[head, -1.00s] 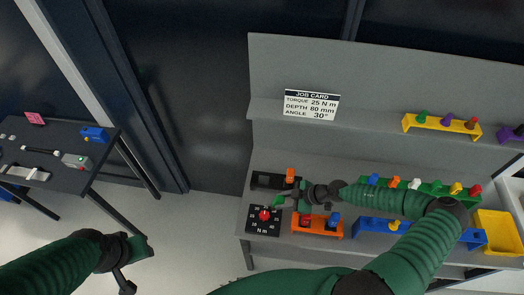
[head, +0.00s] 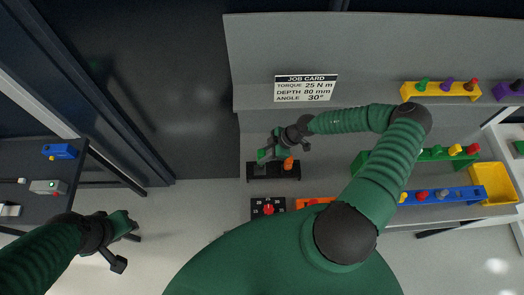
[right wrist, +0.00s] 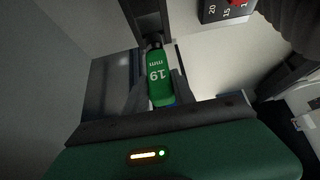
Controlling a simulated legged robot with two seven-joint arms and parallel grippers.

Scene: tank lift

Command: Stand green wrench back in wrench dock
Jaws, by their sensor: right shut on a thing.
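The green wrench (right wrist: 160,88), marked "19 mm", is between the fingers of my right gripper (right wrist: 158,92), which is shut on it. Its dark narrow end points toward a black upright part at the top of the right wrist view. In the head view, my right gripper (head: 272,150) is over the left part of the black wrench dock (head: 274,174). An orange wrench (head: 289,163) stands in the dock's right part. The held wrench is hard to tell from the green gripper there, and its contact with the dock is unclear. My left gripper (head: 122,242) is open and empty, away at the left.
A torque dial box (head: 268,207) and an orange rack (head: 315,202) are in front of the dock. Green (head: 436,154) and blue (head: 450,194) racks and a yellow bin (head: 492,183) are at right. A job card (head: 305,88) hangs behind.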

